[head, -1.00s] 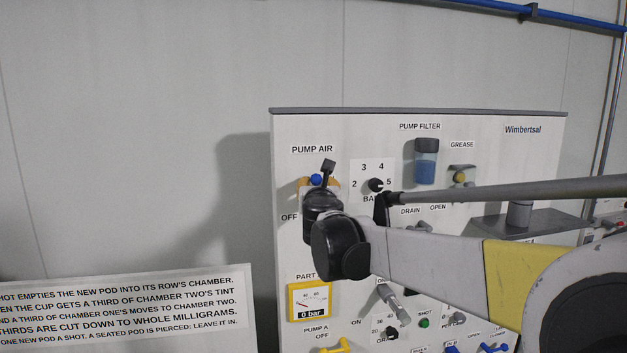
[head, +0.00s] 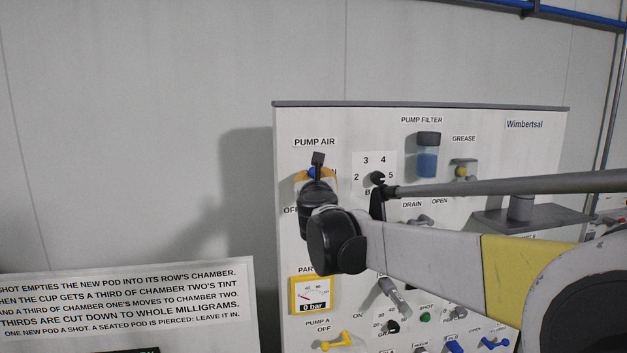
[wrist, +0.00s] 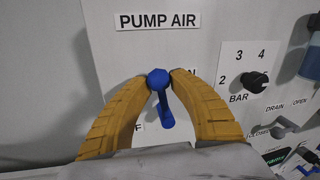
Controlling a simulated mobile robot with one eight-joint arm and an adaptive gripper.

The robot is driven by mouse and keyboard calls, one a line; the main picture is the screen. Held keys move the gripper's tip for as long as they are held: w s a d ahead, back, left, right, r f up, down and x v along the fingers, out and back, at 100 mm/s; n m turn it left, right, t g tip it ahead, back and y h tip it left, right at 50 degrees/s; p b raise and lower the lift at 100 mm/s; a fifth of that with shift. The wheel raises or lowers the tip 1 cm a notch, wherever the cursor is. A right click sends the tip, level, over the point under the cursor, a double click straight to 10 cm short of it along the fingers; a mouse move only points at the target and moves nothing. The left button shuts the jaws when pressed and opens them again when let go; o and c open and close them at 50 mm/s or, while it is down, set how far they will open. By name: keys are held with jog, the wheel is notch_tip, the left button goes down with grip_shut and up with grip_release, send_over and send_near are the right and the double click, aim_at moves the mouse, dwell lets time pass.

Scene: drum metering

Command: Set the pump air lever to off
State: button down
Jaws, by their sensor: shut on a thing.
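The pump air lever (wrist: 164,105) is blue with a round knob, under the PUMP AIR label (wrist: 158,20) in the wrist view. Its knob is at the top and its shaft runs down and slightly right in that view. My gripper (wrist: 158,78) has its two yellow fingertips closed on the knob from both sides. In the head view my gripper (head: 317,172) is in front of the lever, and only a bit of blue shows. The OFF label is partly hidden at the lower left, and the ON label is mostly covered by the right finger.
A black bar knob (wrist: 255,82) with a number scale stands to the right. Drain handle (wrist: 285,126) is lower right. The pump filter (head: 428,155) and a gauge (head: 312,295) are on the same panel.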

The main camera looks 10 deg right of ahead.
jog(key=shift+a+f+n+t+y+b, duration=0.35)
jog(key=shift+a+f+n+y+b, duration=0.85)
jog(key=shift+n, duration=1.85)
jog(key=shift+a+f+n+t+b, duration=0.45)
jog(key=shift+f+n+b, duration=0.35)
jog(key=shift+n+b, duration=1.7)
jog(key=shift+a+f+n+t+y+b, duration=0.3)
jog(key=shift+a+f+n+y+b, duration=0.5)
jog(key=shift+n, duration=2.85)
jog(key=shift+f, duration=0.25)
jog(key=c, duration=1.5)
grip_release()
jog(key=shift+w, duration=0.2)
jog(key=s+f, duration=0.2)
jog(key=s, duration=0.9)
jog(key=shift+s+f, duration=0.25)
jog(key=shift+s, duration=0.15)
